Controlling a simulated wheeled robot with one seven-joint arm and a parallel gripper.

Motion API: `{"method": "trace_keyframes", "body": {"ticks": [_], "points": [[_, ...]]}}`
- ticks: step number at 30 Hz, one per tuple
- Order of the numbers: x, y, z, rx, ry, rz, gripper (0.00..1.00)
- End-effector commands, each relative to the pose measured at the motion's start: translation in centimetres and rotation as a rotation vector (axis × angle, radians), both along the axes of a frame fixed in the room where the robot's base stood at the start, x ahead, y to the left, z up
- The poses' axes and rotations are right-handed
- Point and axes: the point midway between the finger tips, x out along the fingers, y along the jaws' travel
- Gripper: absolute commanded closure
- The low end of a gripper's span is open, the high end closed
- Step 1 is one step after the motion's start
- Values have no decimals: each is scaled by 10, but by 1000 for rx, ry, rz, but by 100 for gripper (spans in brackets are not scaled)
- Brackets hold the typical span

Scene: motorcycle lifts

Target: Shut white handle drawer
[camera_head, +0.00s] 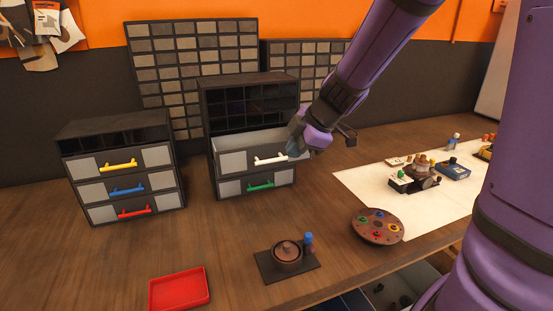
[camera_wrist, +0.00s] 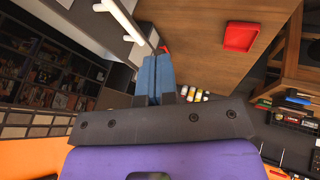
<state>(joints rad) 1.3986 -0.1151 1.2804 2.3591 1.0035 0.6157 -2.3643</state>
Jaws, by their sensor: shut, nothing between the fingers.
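The white handle drawer (camera_head: 232,160) is the upper drawer of the right-hand dark cabinet (camera_head: 205,105). It stands pulled out, with its pale inside showing. Its white handle (camera_head: 271,160) is on the front, and also shows at the top of the wrist view (camera_wrist: 122,18). My gripper (camera_head: 296,147) is at the right end of the drawer front, just right of the handle. In the wrist view its blue fingers (camera_wrist: 156,60) are together and empty, close beside the drawer. I cannot tell whether they touch it.
A green-handled drawer (camera_head: 260,185) below is closed. Another cabinet (camera_head: 85,128) with yellow, blue and red handles stands left. A red tray (camera_head: 180,288), a small lidded pot (camera_head: 287,254) and a round paint palette (camera_head: 377,227) lie in front. Bare wood separates the cabinets from these.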

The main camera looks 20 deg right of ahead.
Motion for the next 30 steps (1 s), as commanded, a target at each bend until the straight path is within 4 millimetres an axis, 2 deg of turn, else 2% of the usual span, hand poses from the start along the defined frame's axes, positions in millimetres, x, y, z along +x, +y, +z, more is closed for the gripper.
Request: {"method": "trace_keyframes", "body": {"ticks": [17, 30], "points": [[6, 7, -13, 3, 1, 2, 100], [16, 15, -30, 4, -5, 4, 100]]}}
